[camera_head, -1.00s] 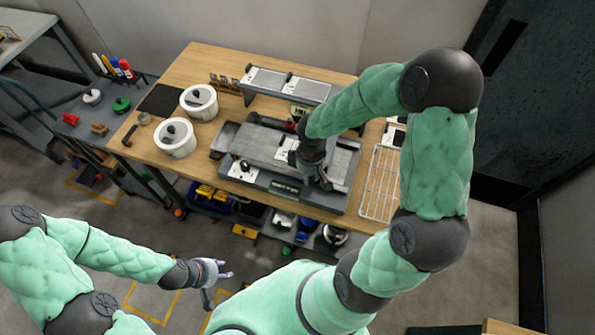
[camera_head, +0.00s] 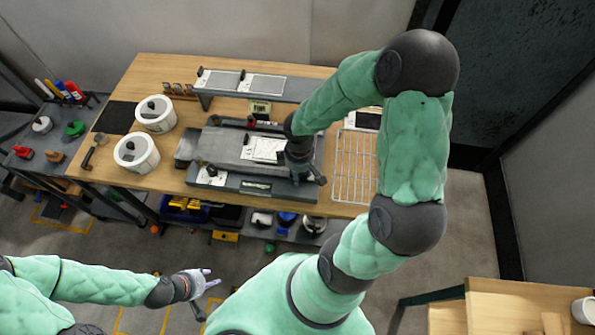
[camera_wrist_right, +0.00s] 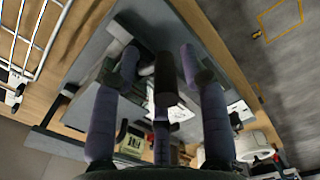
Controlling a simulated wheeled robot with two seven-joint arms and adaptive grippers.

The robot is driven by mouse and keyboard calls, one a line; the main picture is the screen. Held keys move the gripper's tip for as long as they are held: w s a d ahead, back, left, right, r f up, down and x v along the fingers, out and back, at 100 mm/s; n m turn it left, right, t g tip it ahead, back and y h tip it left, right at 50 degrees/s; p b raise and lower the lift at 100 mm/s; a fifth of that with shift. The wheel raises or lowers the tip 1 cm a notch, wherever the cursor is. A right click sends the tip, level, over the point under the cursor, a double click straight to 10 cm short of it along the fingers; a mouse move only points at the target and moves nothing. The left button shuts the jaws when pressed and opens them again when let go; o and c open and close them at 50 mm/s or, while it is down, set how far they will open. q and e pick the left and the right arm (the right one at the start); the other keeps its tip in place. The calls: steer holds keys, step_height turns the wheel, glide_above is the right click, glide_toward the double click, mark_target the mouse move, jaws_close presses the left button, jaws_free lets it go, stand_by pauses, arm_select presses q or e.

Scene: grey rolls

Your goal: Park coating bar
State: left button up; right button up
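The grey flatbed coater (camera_head: 262,184) sits on the wooden bench with white sheets (camera_head: 262,150) on its bed. My right gripper (camera_head: 302,172) is low over the right part of the coater bed, pointing down. In the right wrist view, its purple-padded fingers (camera_wrist_right: 160,70) stand apart on both sides of a dark upright part (camera_wrist_right: 167,88). Whether they grip it is unclear, and I cannot clearly make out the coating bar. My left gripper (camera_head: 202,290) is in front of the bench over the floor, fingers apart and empty.
A raised grey shelf (camera_head: 221,83) stands behind the coater. Two white tubs (camera_head: 137,163) and a black mat (camera_head: 116,117) are on the left. A white wire rack (camera_head: 354,165) lies on the right. A wooden table (camera_head: 530,310) is at lower right.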

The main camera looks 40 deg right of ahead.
steer(key=shift+w+a+r, duration=0.1)
steer(key=shift+w, duration=0.05)
steer(key=shift+r, duration=0.2)
step_height(320, 180, up, 12)
steer(key=shift+f, duration=0.25)
stand_by(0.6)
